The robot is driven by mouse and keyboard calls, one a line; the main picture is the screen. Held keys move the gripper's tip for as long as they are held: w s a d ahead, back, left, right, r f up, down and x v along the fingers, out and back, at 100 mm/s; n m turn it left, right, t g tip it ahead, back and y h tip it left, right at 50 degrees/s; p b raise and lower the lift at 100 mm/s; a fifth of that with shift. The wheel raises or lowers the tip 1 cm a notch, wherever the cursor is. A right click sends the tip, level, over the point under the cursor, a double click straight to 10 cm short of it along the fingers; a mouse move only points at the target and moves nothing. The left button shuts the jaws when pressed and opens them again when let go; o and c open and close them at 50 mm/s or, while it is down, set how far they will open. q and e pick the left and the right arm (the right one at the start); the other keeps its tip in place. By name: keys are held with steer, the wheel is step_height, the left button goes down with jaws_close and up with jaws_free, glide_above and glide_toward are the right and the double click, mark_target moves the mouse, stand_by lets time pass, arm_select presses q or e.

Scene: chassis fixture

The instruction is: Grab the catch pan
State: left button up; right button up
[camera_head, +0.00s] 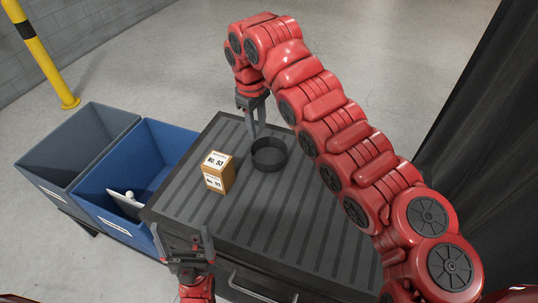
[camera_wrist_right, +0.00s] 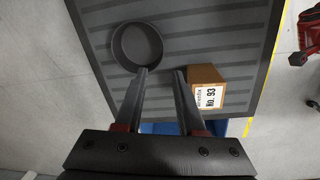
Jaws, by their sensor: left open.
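The catch pan, a round black open pan (camera_head: 268,154), sits upright on the ribbed dark table top (camera_head: 290,208). My right gripper (camera_head: 253,131) points down beside the pan's far left rim. In the right wrist view, the pan (camera_wrist_right: 138,46) lies up and left of my right gripper's fingertips (camera_wrist_right: 161,70). The fingers are apart with nothing between them. The left finger overlaps the pan's edge in the picture; I cannot tell whether it touches. My left gripper (camera_head: 182,231) is open and empty at the table's near left corner.
A small cardboard box marked No. 93 (camera_head: 218,173) stands left of the pan; it also shows in the right wrist view (camera_wrist_right: 206,88). A blue bin (camera_head: 120,215) holding a white item and a grey bin (camera_head: 48,187) stand left. The table's right part looks clear.

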steer(key=p, duration=0.3)
glide_above(261, 165)
step_height(261, 165, down, 11)
steer(key=shift+f, duration=0.55)
step_height(261, 165, down, 4)
steer(key=shift+r+p, duration=0.1)
steer(key=shift+p, duration=1.05)
steer(key=shift+f, duration=0.35)
steer(key=shift+w, duration=0.1)
jaws_close()
